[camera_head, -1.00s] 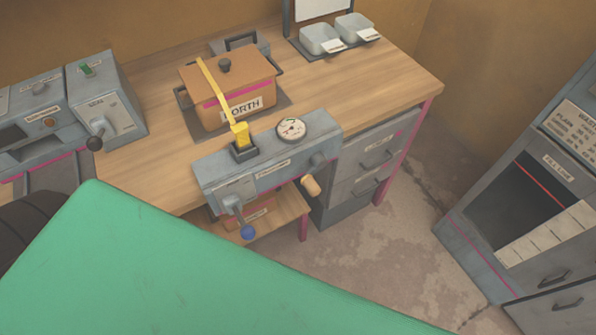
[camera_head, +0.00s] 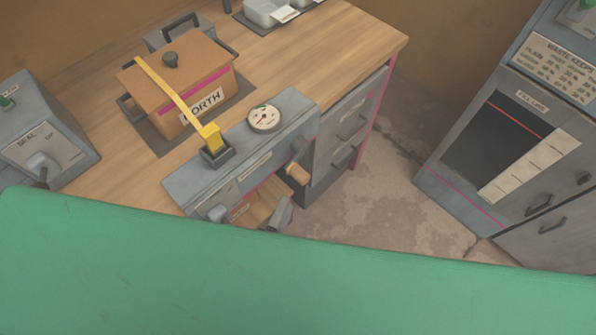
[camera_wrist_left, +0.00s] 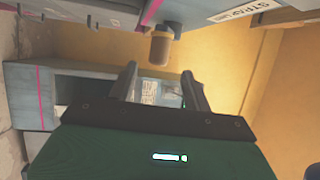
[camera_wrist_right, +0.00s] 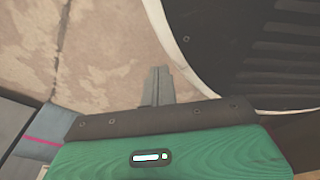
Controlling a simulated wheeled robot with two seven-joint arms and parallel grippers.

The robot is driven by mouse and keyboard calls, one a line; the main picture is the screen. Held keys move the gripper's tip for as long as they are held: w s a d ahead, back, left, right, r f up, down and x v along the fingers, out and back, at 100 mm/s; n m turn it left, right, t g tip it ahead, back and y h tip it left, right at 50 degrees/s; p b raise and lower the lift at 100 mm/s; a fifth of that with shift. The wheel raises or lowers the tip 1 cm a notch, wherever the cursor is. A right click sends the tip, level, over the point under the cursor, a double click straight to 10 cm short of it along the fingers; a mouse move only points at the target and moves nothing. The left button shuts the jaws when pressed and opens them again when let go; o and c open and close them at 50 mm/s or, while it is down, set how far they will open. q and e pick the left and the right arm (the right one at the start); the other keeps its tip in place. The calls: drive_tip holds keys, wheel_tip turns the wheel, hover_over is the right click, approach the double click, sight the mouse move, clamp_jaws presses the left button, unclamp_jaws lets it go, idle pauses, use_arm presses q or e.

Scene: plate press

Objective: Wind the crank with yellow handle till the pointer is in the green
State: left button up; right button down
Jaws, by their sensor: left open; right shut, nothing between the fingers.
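The grey strap machine (camera_head: 240,150) stands at the front edge of the wooden table. A round white dial (camera_head: 264,118) is on its top; its pointer is too small to read. The crank with the tan-yellow handle (camera_head: 297,174) sticks out at the machine's right front. The handle also shows in the left wrist view (camera_wrist_left: 160,47), ahead of and apart from the fingers. My left gripper (camera_head: 281,213) is open and empty just below the handle; its fingers show in the left wrist view (camera_wrist_left: 160,88). My right gripper (camera_wrist_right: 157,72) is shut and empty above the floor.
A strapped brown box (camera_head: 180,85) with a yellow strap sits behind the machine. A grey seal machine (camera_head: 42,145) is at the left. Drawers (camera_head: 345,140) stand under the table. A grey cabinet (camera_head: 500,130) is at the right, with open floor (camera_head: 380,205) between.

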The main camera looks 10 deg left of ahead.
sight(297, 178)
use_arm(q)
drive_tip(key=p+x, duration=0.1)
drive_tip(key=x, duration=0.7)
drive_tip(key=shift+w+r, duration=0.1)
drive_tip(key=shift+w, duration=0.15)
drive_tip(key=shift+w+d, duration=0.15)
drive_tip(key=shift+w, duration=0.3)
use_arm(e)
drive_tip(key=shift+s, duration=0.65)
use_arm(q)
drive_tip(key=shift+c, duration=1.3)
clamp_jaws()
drive_tip(key=shift+r+p, duration=0.15)
drive_tip(key=shift+p, duration=0.15)
drive_tip(key=p, duration=0.2)
drive_tip(key=g+p, duration=0.1)
drive_tip(key=shift+s+r+p, duration=0.15)
drive_tip(key=shift+r+p, duration=0.2)
drive_tip(key=shift+f, duration=0.2)
use_arm(e)
drive_tip(key=s+d+r, duration=0.1)
drive_tip(key=s, duration=0.5)
drive_tip(key=shift+r+g, duration=0.2)
drive_tip(key=shift+g, duration=0.1)
